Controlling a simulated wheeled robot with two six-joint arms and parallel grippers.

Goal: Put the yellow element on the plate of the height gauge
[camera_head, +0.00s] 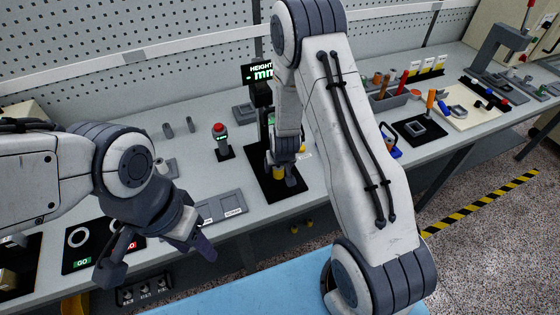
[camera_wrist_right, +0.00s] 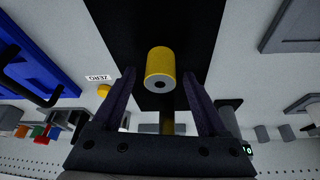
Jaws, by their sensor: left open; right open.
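The yellow element (camera_wrist_right: 160,66) is a short cylinder with a dark hole in its end. In the right wrist view it is over the black base (camera_wrist_right: 190,25), between and just beyond the fingertips; I cannot tell whether it touches the base. My right gripper (camera_head: 283,180) is open above the base of the height gauge (camera_head: 260,92), also in the right wrist view (camera_wrist_right: 162,85). In the head view the right arm hides part of the gauge, and the element is mostly covered. My left gripper (camera_head: 158,257) is open and empty at the front left.
A yellow button (camera_wrist_right: 103,91) sits beside a ZERO label. A red-topped button post (camera_head: 221,140) stands left of the gauge. Grey trays (camera_head: 232,203) lie in front of it. A black GO board (camera_head: 83,238) is near the left arm. Tools and a blue holder (camera_head: 391,142) stand to the right.

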